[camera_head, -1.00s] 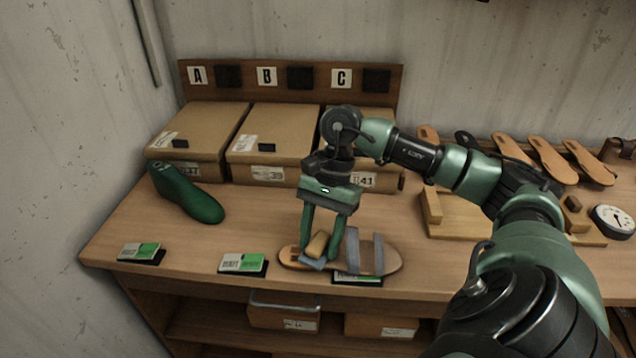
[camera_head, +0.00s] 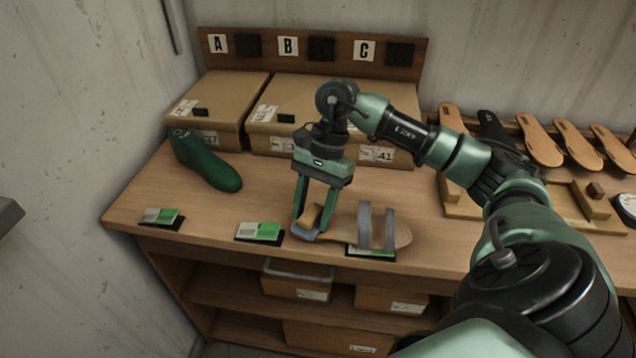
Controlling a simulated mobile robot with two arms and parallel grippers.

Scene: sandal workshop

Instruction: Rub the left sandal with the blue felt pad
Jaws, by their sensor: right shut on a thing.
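One sandal (camera_head: 403,237) with a tan sole and two upright grey straps lies near the front edge of the bench, its toe end to the right. My right gripper (camera_head: 313,222) points down at the sandal's left end. It is shut on the felt pad (camera_head: 303,233), a tan block with a blue-grey underside. The pad is at the heel end of the sole, left of the straps, and hides part of it. I cannot tell whether it presses on the sole. My left gripper is not in view.
Cardboard boxes (camera_head: 215,103) line the back under an A, B, C board (camera_head: 260,66). Small green-and-white cards (camera_head: 260,231) lie along the front edge. Several soles (camera_head: 540,142) lean at the right. Bench between last and gripper is clear.

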